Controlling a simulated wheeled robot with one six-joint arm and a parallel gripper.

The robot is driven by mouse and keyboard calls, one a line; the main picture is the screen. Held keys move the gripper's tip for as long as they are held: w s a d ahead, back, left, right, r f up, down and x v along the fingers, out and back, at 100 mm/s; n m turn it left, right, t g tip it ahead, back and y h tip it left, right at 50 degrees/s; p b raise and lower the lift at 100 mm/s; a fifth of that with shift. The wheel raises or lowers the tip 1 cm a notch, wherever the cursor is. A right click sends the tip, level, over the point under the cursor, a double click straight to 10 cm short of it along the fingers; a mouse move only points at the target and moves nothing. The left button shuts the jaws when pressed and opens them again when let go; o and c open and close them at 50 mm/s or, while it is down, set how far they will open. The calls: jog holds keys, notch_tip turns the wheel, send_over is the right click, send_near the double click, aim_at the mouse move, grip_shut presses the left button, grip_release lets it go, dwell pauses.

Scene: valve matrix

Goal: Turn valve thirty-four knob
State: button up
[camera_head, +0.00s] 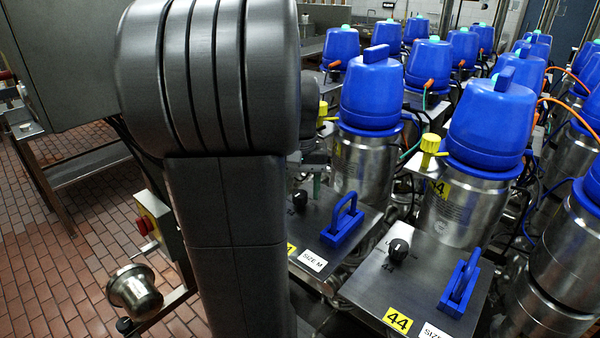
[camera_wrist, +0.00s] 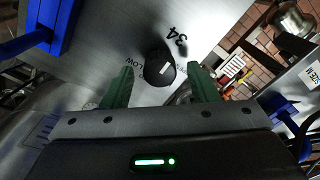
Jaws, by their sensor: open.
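The valve thirty-four knob (camera_wrist: 159,68) is a round black knob with a white pointer mark. It sits on a metal panel (camera_wrist: 120,50) marked "34" in the wrist view, with partly readable lettering around the knob. My gripper (camera_wrist: 160,84) is open, with one green finger on each side of the knob. I cannot tell whether the fingers touch it.
A blue handle (camera_wrist: 52,22) stands on the panel at upper left. The neighbouring panel has a black knob (camera_head: 398,250), a "44" tag (camera_head: 397,319) and a blue handle (camera_head: 460,283). Several blue-capped steel valves crowd the right. Tiled floor (camera_head: 60,260) is open at left.

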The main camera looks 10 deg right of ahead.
aim_at(300, 192)
notch_tip(300, 192, up, 14)
jog(key=shift+f+b, duration=0.25)
jog(key=shift+b, duration=0.05)
notch_tip(300, 192, down, 14)
jog(key=shift+r+p, duration=0.1)
jog(key=shift+p, duration=0.25)
dwell(0.5)
